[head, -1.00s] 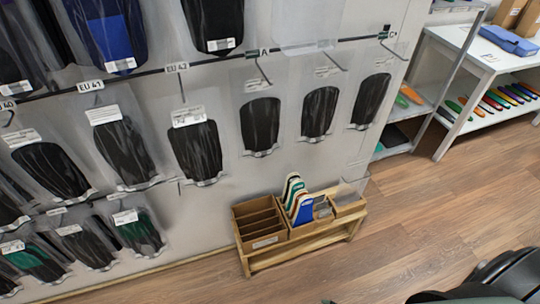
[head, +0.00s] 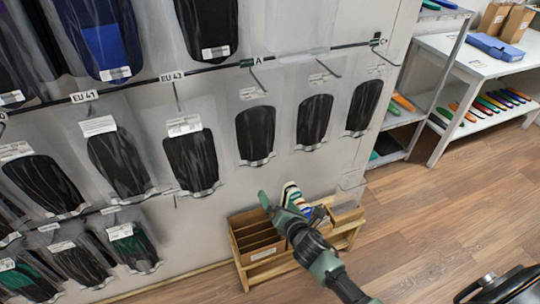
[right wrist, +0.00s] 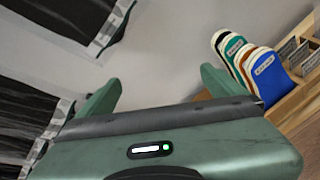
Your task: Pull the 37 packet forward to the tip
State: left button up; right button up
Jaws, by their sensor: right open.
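Clear packets holding dark insoles hang on hooks on the grey wall panel. No label reading 37 can be made out, so I cannot tell which one is the 37 packet. My right gripper (head: 279,203) is open and empty, in front of the lower panel and the wooden rack, apart from the packets. Its two fingers show spread in the right wrist view (right wrist: 158,88). My left gripper is not in view.
A wooden rack (head: 258,246) with cardboard bins and coloured insoles stands on the floor below, partly hidden by my right arm. A white table (head: 462,62) with a blue case (head: 497,49) and coloured insoles stands at the right.

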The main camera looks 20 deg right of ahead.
aim_at(259, 134)
jog(key=w+r+n+t, duration=0.2)
jog(key=r+n, duration=0.2)
jog(key=r, duration=0.5)
jog(key=w+a+r+n+t, duration=0.1)
jog(key=r+n, duration=0.3)
jog(key=r, duration=0.5)
jog(key=shift+w+a+t, duration=0.15)
jog(key=shift+w+t, duration=0.4)
jog(key=shift+t, duration=0.05)
jog(key=shift+w, duration=0.1)
jog(key=w, duration=0.7)
jog(key=shift+w+a, duration=0.15)
jog(key=shift+w, duration=0.2)
